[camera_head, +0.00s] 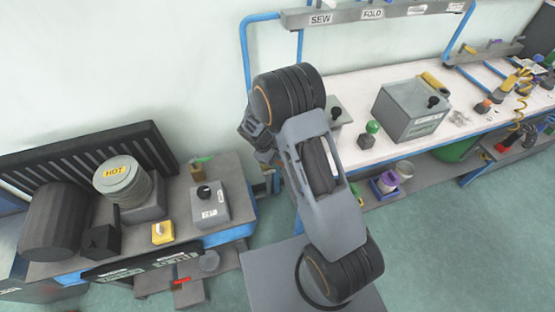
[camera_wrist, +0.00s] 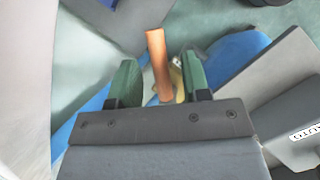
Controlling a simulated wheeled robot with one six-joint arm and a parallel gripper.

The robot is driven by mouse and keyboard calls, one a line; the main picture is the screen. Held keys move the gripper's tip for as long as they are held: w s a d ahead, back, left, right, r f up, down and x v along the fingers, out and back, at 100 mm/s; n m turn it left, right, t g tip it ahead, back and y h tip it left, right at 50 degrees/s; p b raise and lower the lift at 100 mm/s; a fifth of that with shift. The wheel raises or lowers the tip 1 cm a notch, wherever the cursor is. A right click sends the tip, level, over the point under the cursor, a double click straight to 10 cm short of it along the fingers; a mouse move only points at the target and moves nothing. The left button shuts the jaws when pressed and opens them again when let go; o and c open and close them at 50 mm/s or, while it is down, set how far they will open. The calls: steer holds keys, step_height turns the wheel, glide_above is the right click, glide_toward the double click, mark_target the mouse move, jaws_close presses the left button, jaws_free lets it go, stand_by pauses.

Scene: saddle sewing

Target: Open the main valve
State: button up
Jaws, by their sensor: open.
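An orange-brown bar-shaped handle (camera_wrist: 158,62), which looks like the valve's lever, stands between the two green fingers of my gripper (camera_wrist: 160,72) in the wrist view. A yellowish part (camera_wrist: 178,84) shows at its lower end. The fingers are open, with a gap on each side of the handle. My arm hides much of the gripper there.
The left bench (camera_head: 238,188) carries a boiler-like pot marked HOT (camera_head: 122,182), a grey switch box (camera_head: 210,204) and a yellow button box (camera_head: 162,232). The white right bench (camera_head: 345,88) holds a large grey box (camera_head: 411,108). Open floor (camera_head: 440,230) lies at the lower right.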

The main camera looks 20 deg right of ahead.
steer(key=shift+c, duration=0.3)
jaws_close()
stand_by(0.4)
